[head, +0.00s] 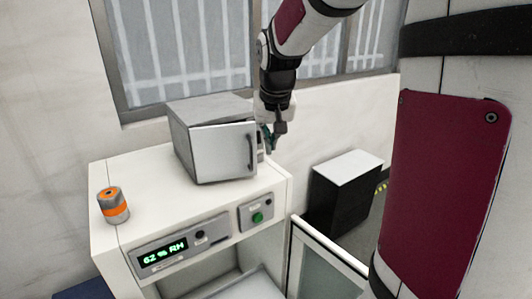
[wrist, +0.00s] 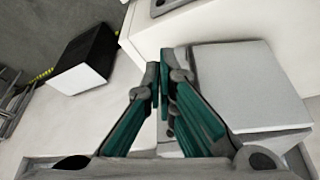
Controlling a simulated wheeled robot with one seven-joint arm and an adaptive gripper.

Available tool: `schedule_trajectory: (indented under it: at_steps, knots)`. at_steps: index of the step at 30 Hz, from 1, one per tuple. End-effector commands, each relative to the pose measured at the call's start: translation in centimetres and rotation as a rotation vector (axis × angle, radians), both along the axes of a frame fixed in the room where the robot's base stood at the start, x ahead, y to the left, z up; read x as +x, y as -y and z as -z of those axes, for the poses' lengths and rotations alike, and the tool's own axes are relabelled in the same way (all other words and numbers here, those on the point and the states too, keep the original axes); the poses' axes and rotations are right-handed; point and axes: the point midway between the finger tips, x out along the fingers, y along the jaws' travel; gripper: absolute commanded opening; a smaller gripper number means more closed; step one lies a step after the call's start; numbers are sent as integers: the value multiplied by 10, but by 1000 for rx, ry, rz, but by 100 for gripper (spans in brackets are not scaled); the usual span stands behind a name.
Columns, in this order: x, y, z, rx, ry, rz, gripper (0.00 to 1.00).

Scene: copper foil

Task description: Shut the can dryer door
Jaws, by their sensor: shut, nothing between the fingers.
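A silver box-shaped appliance, which looks like the can dryer, stands on the white cabinet. Its flat metal door (head: 218,152) has a dark vertical handle (head: 251,152) near the right edge. The door lies against or very close to the front; I cannot tell if a small gap remains. My gripper (head: 271,142) points down at the right of the box, beside its control strip. In the wrist view my gripper (wrist: 163,72) has its fingertips together and holds nothing. The box (wrist: 245,85) is just right of the fingers there. Contact with the box is unclear.
An orange-banded can (head: 113,206) stands at the left on the cabinet top (head: 145,180). The cabinet below has a humidity display (head: 164,254), and a framed door (head: 325,252) swung open at its right. A black bin with a white top (head: 348,167) stands on the floor behind.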

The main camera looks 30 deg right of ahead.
Motion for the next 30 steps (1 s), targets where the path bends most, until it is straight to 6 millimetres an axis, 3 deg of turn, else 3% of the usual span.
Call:
schedule_trajectory:
  at_steps: [6, 11, 21, 26, 30]
  knots:
    - [-11, -1, -30, -1, 3, 0, 0]
    - [-14, -6, -39, 0, 3, 0, 0]
    - [-31, -66, -37, 2, 3, 46, 0]
    - [-35, -71, -32, -1, -2, 56, 0]
    - [-30, -67, -15, 0, -5, 57, 0]
